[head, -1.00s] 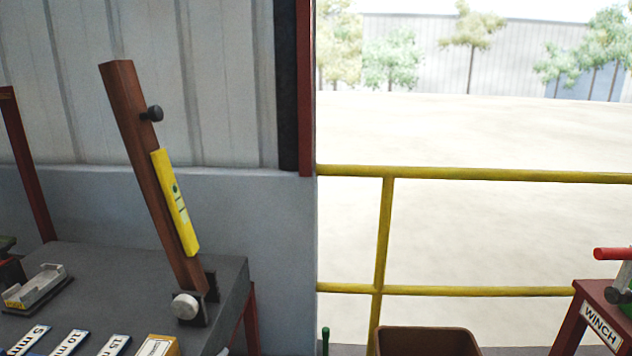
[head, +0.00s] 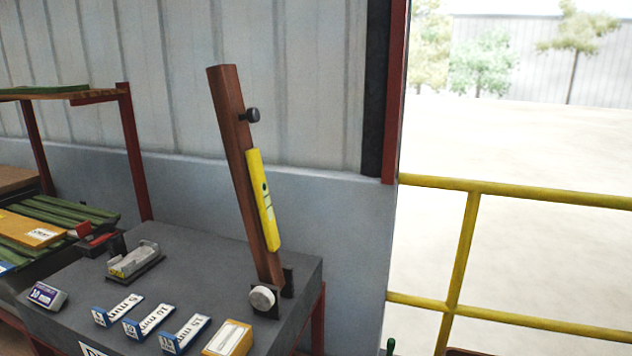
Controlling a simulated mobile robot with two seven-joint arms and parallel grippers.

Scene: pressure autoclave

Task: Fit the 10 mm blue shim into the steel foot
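Three blue blocks with white labels lie in a row near the front of the grey bench top. The middle one, the 10 mm shim (head: 148,320), reads "10 mm". The 5 mm shim (head: 117,309) is to its left and the 15 mm shim (head: 184,335) to its right. A silvery metal piece on a dark base, which looks like the steel foot (head: 134,259), sits behind the shims on the bench. I see nothing blue in it, but its inside is not clear. Neither of my grippers is in view.
A brown beam (head: 240,170) carrying a yellow level (head: 263,200) stands tilted at the bench's right. A yellow-orange block (head: 228,339) lies beside the shims and a small grey device (head: 45,296) at left. A rack (head: 130,150) stands left; yellow railing (head: 500,189) is right.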

